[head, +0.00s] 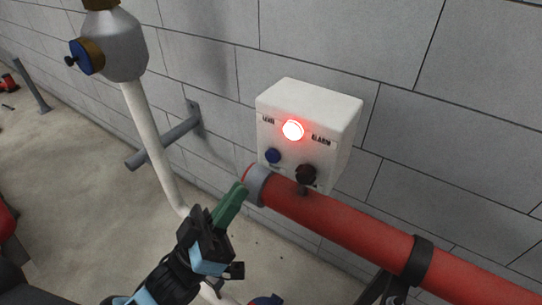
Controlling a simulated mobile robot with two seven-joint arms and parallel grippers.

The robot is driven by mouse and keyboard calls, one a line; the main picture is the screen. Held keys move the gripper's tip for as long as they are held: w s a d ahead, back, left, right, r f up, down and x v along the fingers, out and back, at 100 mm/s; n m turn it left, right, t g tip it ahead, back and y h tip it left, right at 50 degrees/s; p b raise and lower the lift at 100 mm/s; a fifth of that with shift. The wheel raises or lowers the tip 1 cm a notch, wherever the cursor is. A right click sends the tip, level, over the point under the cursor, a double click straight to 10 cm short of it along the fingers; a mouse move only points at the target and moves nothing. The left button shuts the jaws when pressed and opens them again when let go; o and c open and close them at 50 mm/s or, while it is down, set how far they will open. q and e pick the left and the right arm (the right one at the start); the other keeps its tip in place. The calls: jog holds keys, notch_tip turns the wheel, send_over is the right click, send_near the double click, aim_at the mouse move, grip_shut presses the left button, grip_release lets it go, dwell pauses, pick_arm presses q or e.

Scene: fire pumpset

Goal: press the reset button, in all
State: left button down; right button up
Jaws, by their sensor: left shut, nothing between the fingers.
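A white alarm box (309,132) is mounted on the grey block wall. A round red lamp (293,130) glows on its front, between dark lettering that includes the word ALARM. Below the lamp are a blue button (273,156) on the left and a dark round knob (306,174) on the right. Their small labels are too small to read, so I cannot tell by label which one is the reset button. My left gripper (240,188) is shut and empty, its green fingers pointing up toward the box from below left, apart from the blue button. My right gripper is out of view.
A thick red pipe (350,222) with a grey end collar (257,186) runs just below the box toward the lower right. A white pipe (152,140) with a grey fitting (116,45) and a wall bracket (170,140) stand at left. Concrete floor (90,190) is open at left.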

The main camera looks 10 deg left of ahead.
aim_at(273, 156)
pick_arm(q)
jog(key=w, duration=0.1)
jog(key=w+d, duration=0.1)
jog(key=w, duration=0.1)
jog(key=w+d, duration=0.1)
jog(key=w, duration=0.1)
jog(key=shift+w, duration=0.25)
dwell(0.6)
dwell(0.8)
dwell(0.5)
jog(key=shift+w+d, duration=0.1)
jog(key=shift+w, duration=0.3)
